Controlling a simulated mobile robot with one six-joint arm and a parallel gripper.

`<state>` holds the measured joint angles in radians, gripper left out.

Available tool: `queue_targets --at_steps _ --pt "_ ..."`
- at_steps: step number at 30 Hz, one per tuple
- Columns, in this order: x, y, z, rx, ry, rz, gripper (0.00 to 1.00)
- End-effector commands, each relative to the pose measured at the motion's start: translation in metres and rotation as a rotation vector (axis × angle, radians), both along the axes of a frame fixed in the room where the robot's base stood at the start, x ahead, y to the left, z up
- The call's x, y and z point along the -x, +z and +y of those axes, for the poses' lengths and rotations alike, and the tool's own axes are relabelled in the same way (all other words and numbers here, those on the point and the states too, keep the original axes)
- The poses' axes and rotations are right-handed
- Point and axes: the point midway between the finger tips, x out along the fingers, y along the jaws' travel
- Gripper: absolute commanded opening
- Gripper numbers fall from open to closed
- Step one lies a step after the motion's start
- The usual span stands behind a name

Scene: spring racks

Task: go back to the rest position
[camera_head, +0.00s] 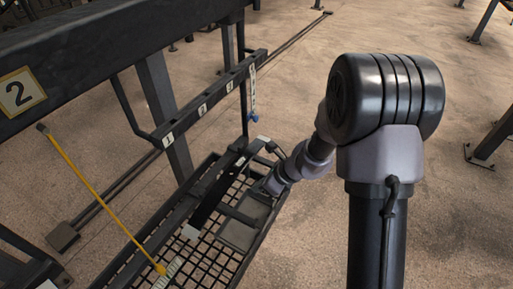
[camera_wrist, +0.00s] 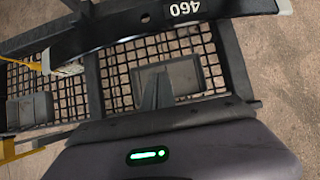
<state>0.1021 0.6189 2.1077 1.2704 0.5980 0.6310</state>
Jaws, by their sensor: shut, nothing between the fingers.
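My gripper shows in the wrist view (camera_wrist: 155,88) with its fingers together and nothing between them. It points down over the mesh basket, above a grey rectangular plate or frame (camera_wrist: 185,72). In the head view my arm reaches down-left from its big joint, and the gripper (camera_head: 264,189) is small and dark over the basket (camera_head: 244,262). A black leaf spring marked 460 (camera_wrist: 110,35) lies across the basket ahead of the fingers, apart from them. It also shows in the head view (camera_head: 211,200). I cannot tell the exact height of the fingers.
A rail with numbered tags (camera_head: 217,92) stands behind the basket, with a blue-ended piece (camera_head: 253,112) hanging from it. A dark beam marked 2 (camera_head: 110,45) spans the upper left. A yellow rod (camera_head: 95,190) slants at the left. Open floor (camera_head: 290,100) lies beyond.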

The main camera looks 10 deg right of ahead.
Motion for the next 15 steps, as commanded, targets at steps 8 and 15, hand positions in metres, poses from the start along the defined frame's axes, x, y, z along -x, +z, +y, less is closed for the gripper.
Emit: queue_targets --at_steps 8,15 --pt "0.041 0.112 0.02 0.162 0.449 -0.287 0.0" --pt "0.182 0.207 0.003 0.661 1.213 -0.642 0.0"
